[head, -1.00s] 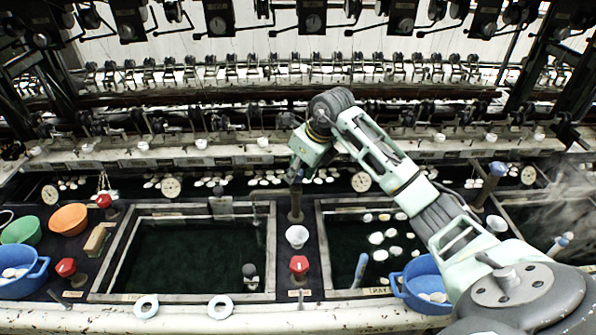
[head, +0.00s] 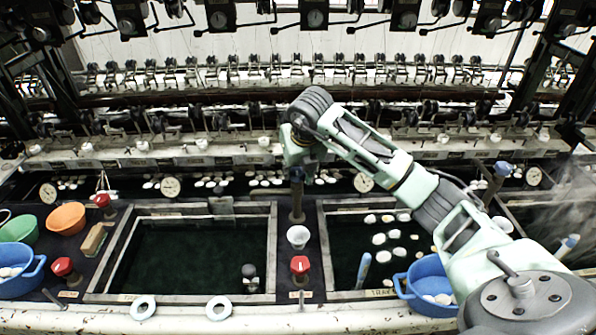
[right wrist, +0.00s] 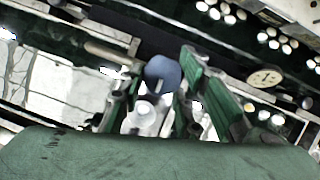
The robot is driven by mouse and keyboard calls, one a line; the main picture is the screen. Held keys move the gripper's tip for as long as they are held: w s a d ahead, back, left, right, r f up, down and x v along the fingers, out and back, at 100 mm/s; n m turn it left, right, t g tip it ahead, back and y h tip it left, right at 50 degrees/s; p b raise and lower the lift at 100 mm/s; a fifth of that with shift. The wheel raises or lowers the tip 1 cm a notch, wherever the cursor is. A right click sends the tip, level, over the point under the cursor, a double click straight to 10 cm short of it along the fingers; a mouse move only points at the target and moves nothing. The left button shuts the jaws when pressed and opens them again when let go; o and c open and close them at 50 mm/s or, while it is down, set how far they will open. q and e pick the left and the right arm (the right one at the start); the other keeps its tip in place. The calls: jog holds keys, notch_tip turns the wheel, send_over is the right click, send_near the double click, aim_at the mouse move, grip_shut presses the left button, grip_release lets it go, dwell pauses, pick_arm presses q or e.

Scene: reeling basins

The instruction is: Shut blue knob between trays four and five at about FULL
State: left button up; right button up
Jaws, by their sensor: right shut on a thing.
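The blue knob (head: 297,173) tops a brown post (head: 297,205) between two dark water trays, the left tray (head: 273,245) and the right tray (head: 325,250). My right gripper (head: 298,165) is over it from above and shut on it; the arm hides most of the fingers in the head view. The FULL marking is not readable. My left gripper is not in view.
A white cup (head: 298,236) and a red knob (head: 300,264) stand in front of the post. Another blue knob (head: 501,169) is at the right. A blue basin (head: 425,280) stands front right. Dials and reeling machinery line the back.

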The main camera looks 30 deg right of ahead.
jog(key=shift+w+a, duration=0.1)
jog(key=shift+a, duration=0.1)
jog(key=o, duration=1.1)
jog(key=shift+w, duration=0.1)
jog(key=shift+c, duration=0.2)
jog(key=shift+s+r, duration=0.2)
jog(key=shift+r, duration=0.35)
jog(key=v, duration=1.1)
jog(key=shift+a, duration=0.2)
jog(key=shift+f, duration=0.1)
